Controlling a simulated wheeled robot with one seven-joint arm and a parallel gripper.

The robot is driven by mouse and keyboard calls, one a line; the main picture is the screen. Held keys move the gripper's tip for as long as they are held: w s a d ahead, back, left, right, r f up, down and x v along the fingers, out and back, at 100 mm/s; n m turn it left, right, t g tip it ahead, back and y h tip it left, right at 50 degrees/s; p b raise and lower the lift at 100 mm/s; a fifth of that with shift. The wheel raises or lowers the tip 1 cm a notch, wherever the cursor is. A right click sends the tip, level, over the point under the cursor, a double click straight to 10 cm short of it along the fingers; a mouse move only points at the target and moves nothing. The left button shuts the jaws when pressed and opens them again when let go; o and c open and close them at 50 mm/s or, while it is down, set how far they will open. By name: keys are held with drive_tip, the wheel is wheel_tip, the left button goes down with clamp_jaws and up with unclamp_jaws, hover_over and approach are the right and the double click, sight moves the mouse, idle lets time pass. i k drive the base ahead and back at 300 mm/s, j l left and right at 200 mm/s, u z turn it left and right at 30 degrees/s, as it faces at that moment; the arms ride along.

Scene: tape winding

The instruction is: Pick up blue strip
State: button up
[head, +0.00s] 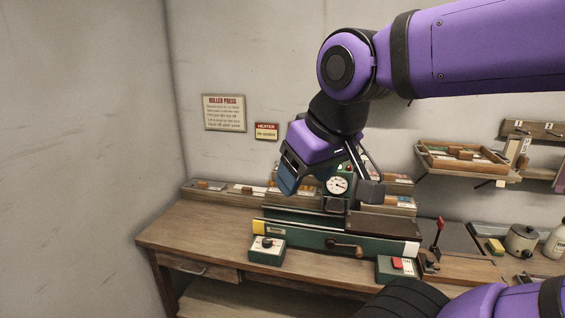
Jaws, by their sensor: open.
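My gripper (328,186) hangs open above the bench, its two fingers spread left and right in front of the dial gauge. The left finger looks dark blue and the right one grey. I cannot make out a blue strip clearly. Several small flat pieces lie on the ledge (228,188) at the back of the bench, too small to tell apart. My gripper and arm hide part of that back row.
A green roller press (320,239) with a dial gauge (338,185) and crank stands on the wooden bench (187,229). A red lever (439,232) and pot (521,240) stand right. A wall tray (464,157) hangs right. The bench's left is clear.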

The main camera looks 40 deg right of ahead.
sight(392, 197)
drive_tip(key=z, duration=1.65)
